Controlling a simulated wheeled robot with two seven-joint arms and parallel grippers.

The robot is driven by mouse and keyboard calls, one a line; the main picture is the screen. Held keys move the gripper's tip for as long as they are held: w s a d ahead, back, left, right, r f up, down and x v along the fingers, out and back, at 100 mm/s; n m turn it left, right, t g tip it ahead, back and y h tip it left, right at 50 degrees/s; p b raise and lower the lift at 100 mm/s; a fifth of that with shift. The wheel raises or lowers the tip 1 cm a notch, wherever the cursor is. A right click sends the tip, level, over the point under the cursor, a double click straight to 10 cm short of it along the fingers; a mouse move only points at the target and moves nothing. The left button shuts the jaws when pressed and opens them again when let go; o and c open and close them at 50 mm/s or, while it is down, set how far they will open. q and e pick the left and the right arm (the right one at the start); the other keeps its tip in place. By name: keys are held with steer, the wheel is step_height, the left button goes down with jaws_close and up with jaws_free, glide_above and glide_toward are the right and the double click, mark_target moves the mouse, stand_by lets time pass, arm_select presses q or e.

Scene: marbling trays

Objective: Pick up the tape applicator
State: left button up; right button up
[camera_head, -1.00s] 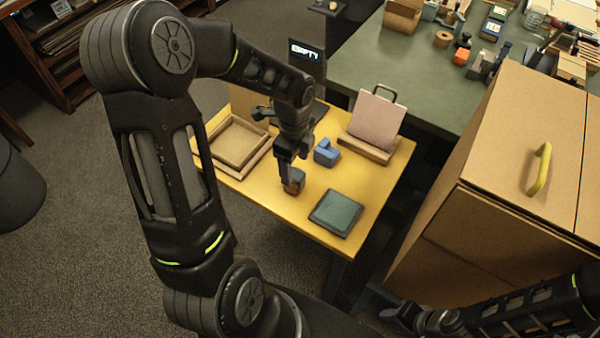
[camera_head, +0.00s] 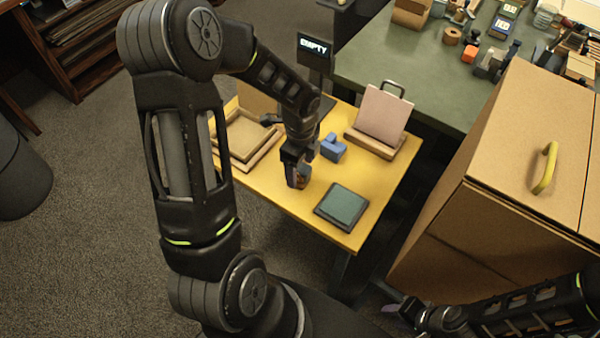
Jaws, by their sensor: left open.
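A small dark block with an orange-brown part, which looks like the tape applicator (camera_head: 300,178), stands on the yellow table (camera_head: 277,203), left of the dark green pad. My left gripper (camera_head: 294,174) points down right at it, its open fingers at or beside the block. The fingers hide part of the block, and I cannot tell whether they touch it. My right gripper (camera_head: 408,308) is low at the right, away from the table, and its jaws are too unclear to read.
A blue block (camera_head: 333,148) stands close behind my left gripper. A dark green pad (camera_head: 342,206) lies at the front right. A wooden tray (camera_head: 233,158) is at the left, a pink board (camera_head: 382,114) in a stand behind. A cardboard cabinet (camera_head: 485,178) rises right of the table.

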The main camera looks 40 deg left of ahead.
mark_target(300, 175)
arm_select(q)
step_height(300, 175, down, 4)
steer(key=shift+r, duration=0.15)
steer(key=shift+c, duration=0.3)
jaws_close()
stand_by(0.9)
